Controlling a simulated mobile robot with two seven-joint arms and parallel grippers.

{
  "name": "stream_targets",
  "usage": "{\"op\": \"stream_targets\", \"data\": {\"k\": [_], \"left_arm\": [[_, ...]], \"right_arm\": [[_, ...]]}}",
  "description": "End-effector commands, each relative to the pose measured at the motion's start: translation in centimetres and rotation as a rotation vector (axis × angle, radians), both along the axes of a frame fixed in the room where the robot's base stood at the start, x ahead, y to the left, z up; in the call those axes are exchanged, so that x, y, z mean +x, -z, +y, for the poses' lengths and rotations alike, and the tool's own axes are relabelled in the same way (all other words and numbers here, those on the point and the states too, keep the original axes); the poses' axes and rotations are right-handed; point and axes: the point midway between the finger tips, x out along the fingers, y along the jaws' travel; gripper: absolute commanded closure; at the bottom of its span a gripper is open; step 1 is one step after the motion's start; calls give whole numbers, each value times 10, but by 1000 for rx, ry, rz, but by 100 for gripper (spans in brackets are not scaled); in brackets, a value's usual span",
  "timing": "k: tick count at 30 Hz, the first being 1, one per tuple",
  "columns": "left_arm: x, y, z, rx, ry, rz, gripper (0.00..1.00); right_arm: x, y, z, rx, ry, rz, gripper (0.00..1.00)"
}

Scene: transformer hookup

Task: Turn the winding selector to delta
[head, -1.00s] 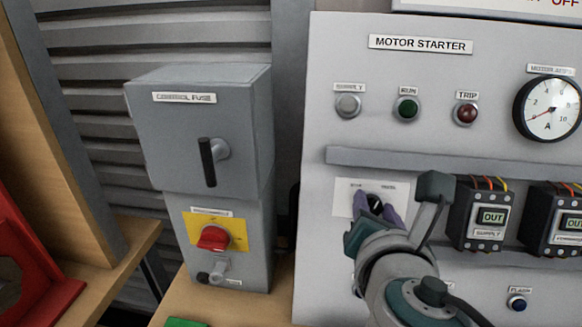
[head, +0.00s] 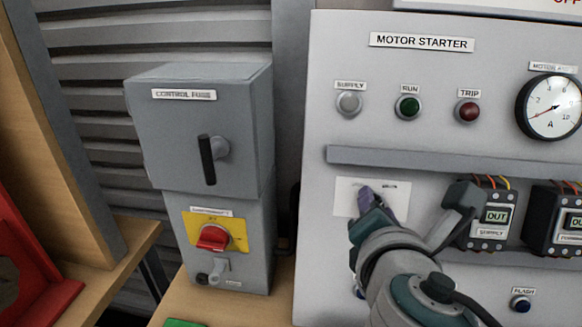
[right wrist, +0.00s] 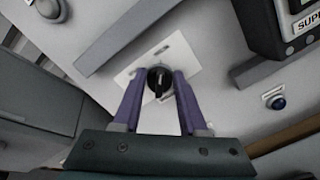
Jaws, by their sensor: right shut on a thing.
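The winding selector is a small black knob (right wrist: 160,79) on a white plate (head: 345,196) on the motor starter panel. The plate's lettering is too small to read surely. In the head view my right gripper (head: 377,199) is at the plate and mostly hides the knob. In the right wrist view the purple fingers of my right gripper (right wrist: 160,84) lie on either side of the knob and are shut on it. Which marking the knob points to cannot be told. My left gripper is not in view.
A grey rail (head: 430,161) runs just above the plate. Black supply unit (head: 489,214) is close to the right of my right gripper. Blue flash button (head: 520,304) is lower right. Control fuse box (head: 200,130) and red rotary switch (head: 212,238) stand to the left.

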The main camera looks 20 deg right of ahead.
Motion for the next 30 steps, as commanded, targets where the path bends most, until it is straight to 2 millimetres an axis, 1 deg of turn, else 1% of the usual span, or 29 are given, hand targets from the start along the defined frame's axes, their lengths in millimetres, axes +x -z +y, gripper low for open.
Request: {"op": "stream_targets", "data": {"k": [3, 4, 11, 12, 18, 21, 23, 30], "left_arm": [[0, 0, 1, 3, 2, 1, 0], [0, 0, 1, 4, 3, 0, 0], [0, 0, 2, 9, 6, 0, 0], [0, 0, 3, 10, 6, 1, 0], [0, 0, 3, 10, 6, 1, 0], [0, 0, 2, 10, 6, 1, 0], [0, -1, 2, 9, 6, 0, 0], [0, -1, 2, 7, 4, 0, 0]], "right_arm": [[0, -1, 0, 0, -1, -2, 100], [0, -1, 0, 0, -1, -2, 56], [0, -1, 0, 0, -1, -1, 30], [0, 0, 0, 0, -1, -1, 28], [0, 0, 0, -1, 0, 1, 28], [-4, -1, 3, 0, -1, 1, 28], [-10, -3, 7, 1, -2, 0, 28], [-49, -17, 33, 2, -2, 2, 28]]}}
